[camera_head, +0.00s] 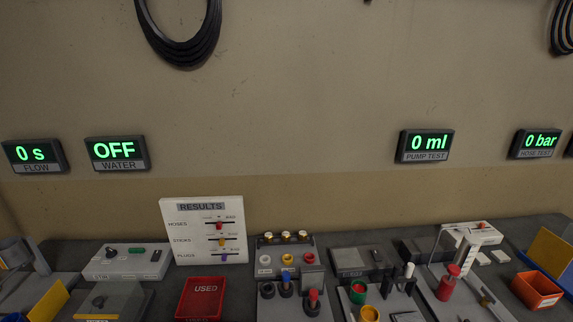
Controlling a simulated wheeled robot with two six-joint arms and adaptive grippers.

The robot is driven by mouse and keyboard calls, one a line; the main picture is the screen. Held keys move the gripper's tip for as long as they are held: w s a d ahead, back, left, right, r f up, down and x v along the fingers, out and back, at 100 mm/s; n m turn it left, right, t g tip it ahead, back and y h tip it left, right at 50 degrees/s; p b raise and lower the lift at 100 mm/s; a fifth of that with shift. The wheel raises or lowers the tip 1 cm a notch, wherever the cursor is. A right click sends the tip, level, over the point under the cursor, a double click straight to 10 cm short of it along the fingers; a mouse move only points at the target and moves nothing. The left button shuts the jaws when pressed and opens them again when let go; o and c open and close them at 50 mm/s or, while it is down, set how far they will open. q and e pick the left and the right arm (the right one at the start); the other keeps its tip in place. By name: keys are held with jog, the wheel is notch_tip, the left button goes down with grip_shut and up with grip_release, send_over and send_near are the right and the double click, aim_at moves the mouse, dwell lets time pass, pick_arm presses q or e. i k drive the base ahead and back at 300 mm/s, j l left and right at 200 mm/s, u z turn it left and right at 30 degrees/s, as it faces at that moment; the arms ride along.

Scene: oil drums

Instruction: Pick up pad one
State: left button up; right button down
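No object in the camera_head view is readably labelled as pad one. Two small flat white pieces, the left one (480,258) and the right one (500,256), lie side by side at the right of the bench; I cannot tell whether either is a pad. Neither of my grippers is in view.
A red tray marked USED (203,296) stands left of centre, before a white RESULTS board (203,231). A grey rack (291,277) holds coloured plugs. An orange bin (537,290) stands at right. A grey control box (125,262) is at left. The bench is crowded.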

aim_at(481, 259)
jog(key=z, duration=1.6)
jog(key=l+u, duration=0.1)
jog(key=u, duration=0.55)
jog(key=i+l+u, duration=0.3)
jog(key=l, duration=0.4)
jog(key=l+u, duration=0.3)
jog(key=l, duration=0.4)
jog(key=i+l+u, duration=0.1)
jog(key=l+u, duration=0.25)
jog(key=l, duration=0.4)
